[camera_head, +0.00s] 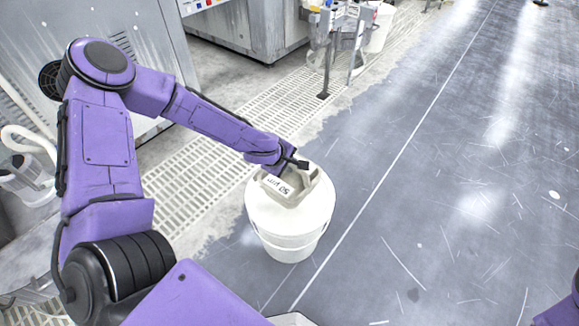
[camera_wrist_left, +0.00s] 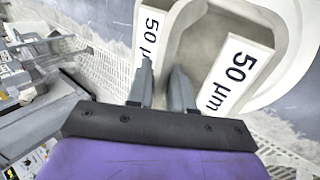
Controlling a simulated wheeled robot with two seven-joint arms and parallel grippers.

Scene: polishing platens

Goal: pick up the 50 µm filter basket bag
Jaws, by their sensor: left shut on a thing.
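The 50 µm filter basket bag (camera_head: 294,187) is a grey-beige open bag with a white label, on top of a white bucket (camera_head: 290,222). In the left wrist view the bag (camera_wrist_left: 205,45) shows its open inside and two white "50 µm" labels. My left gripper (camera_head: 297,163) is at the bag's far upper rim. In the left wrist view its two grey fingers (camera_wrist_left: 163,88) are closed on the bag's near wall. I cannot tell whether the bag rests on the bucket or is slightly raised. My right gripper is out of view; only a bit of purple arm shows at lower right.
Pale floor grating (camera_head: 205,176) runs along the left, beside grey machines (camera_head: 255,28). A metal stand (camera_head: 335,45) and another white bucket (camera_head: 380,25) are at the back. The dark scratched floor (camera_head: 450,170) to the right is clear.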

